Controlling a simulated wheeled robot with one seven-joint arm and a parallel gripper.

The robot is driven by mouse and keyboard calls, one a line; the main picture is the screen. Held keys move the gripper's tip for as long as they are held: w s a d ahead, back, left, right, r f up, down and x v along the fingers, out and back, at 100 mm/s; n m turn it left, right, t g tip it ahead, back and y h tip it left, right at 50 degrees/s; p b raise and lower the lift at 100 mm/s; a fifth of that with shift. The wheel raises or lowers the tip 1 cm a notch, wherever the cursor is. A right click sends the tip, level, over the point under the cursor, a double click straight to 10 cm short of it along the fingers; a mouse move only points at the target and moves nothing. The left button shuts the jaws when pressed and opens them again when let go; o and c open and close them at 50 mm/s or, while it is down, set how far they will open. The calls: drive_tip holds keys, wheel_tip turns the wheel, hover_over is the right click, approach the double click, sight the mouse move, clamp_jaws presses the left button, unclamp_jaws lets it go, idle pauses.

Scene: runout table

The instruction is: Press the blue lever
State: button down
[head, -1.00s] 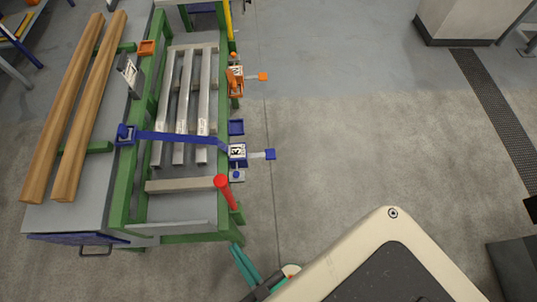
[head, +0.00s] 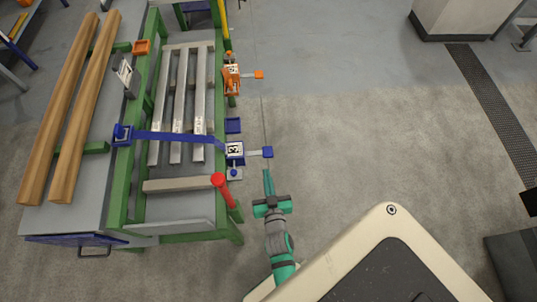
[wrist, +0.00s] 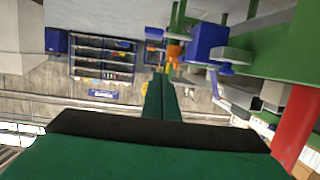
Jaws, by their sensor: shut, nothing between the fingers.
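My gripper (head: 267,173) is shut and empty, just below the lever's blue end in the head view. I see a small gap to the lever there, but cannot tell their difference in height. In the wrist view the shut green fingers (wrist: 160,80) point ahead, and a blue block (wrist: 206,40), seemingly the lever's end, stands to their upper right.
An orange lever (head: 252,75) sits farther along the same side. A red post (head: 223,190) rises from the frame (head: 225,233) left of my gripper. A blue strap (head: 175,137) crosses metal bars (head: 176,110). The floor to the right (head: 350,150) is clear.

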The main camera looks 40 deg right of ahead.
drive_tip(key=d, duration=0.2)
drive_tip(key=w, duration=0.1)
drive_tip(key=shift+d+f+m+h, duration=0.3)
drive_tip(key=shift+d+m, duration=0.1)
drive_tip(key=shift+w, duration=0.15)
hover_over(269, 155)
wheel_tip(269, 155, down, 2)
drive_tip(key=shift+s+a+f, duration=0.2)
drive_tip(key=shift+f, duration=0.4)
drive_tip(key=shift+s+a+f, duration=0.15)
drive_tip(key=shift+f, duration=1.45)
drive_tip(key=shift+f, duration=0.15)
